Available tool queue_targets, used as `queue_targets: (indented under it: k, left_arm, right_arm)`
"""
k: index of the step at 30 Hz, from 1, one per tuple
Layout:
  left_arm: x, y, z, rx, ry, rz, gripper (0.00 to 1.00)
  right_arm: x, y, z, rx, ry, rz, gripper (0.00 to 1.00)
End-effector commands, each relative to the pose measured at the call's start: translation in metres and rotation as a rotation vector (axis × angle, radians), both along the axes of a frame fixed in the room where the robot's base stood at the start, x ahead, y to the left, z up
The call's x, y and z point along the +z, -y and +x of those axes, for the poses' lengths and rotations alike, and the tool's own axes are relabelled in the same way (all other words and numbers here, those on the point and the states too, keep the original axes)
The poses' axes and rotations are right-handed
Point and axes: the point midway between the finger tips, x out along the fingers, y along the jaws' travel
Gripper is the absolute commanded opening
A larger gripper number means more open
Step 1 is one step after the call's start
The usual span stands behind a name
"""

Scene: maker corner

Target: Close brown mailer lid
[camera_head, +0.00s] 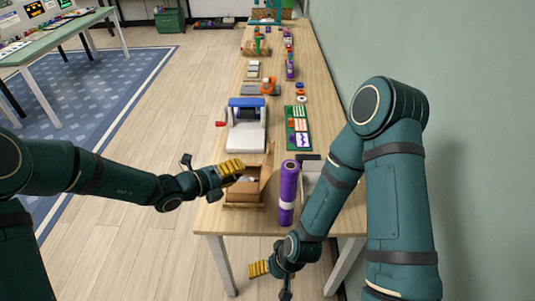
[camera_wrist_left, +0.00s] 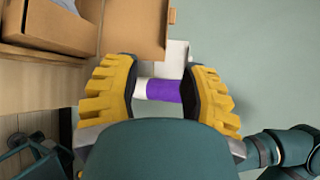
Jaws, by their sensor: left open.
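The brown mailer (camera_head: 243,194) stands open near the front left edge of the wooden table, with something pale inside. Its lid (camera_head: 267,170) stands up on the box's right side. The left wrist view shows the mailer (camera_wrist_left: 40,47) at top left and the brown lid panel (camera_wrist_left: 135,25) at top middle. My left gripper (camera_head: 230,168) is over the mailer's left side in the head view. In the left wrist view it (camera_wrist_left: 163,92) is open, with nothing held. My right gripper (camera_head: 259,268) hangs low in front of the table; its opening is unclear.
A purple roll (camera_head: 288,190) stands right of the mailer, with a pale tray (camera_head: 309,175) beyond it. A blue-and-white machine (camera_head: 246,125) sits behind the mailer. A green board (camera_head: 298,128) lies right of it. The wall borders the table's right side.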

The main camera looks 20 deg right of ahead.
Motion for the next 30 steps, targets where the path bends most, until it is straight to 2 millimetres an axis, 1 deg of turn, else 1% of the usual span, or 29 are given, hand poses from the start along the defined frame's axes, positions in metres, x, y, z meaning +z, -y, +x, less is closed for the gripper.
queue_targets:
  k: [1, 3, 8, 11, 21, 25, 30]
  left_arm:
    - [0.006, 0.000, 0.006, 0.031, -0.017, -0.035, 0.42]
    - [0.011, 0.001, 0.013, 0.060, -0.033, -0.071, 0.42]
    - [0.010, 0.012, 0.021, 0.072, -0.044, -0.088, 0.42]
    - [0.005, 0.026, 0.027, 0.070, -0.043, -0.087, 0.42]
    - [-0.013, 0.082, 0.058, 0.069, -0.042, -0.084, 0.42]
    - [-0.018, 0.100, 0.067, 0.069, -0.042, -0.083, 0.42]
    - [-0.022, 0.113, 0.075, 0.071, -0.041, -0.085, 0.42]
  right_arm:
    - [-0.001, 0.000, 0.000, 0.001, -0.001, 0.000, 0.85]
    - [-0.001, 0.000, 0.000, 0.001, -0.001, 0.000, 0.85]
    - [-0.003, 0.000, -0.001, 0.002, -0.002, 0.000, 0.85]
    - [-0.006, 0.000, -0.002, 0.003, -0.004, 0.000, 0.85]
    - [-0.014, -0.001, -0.004, 0.007, -0.010, 0.002, 0.85]
    - [-0.016, -0.001, -0.005, 0.009, -0.012, 0.002, 0.85]
    - [-0.018, -0.001, -0.006, 0.009, -0.013, 0.002, 0.85]
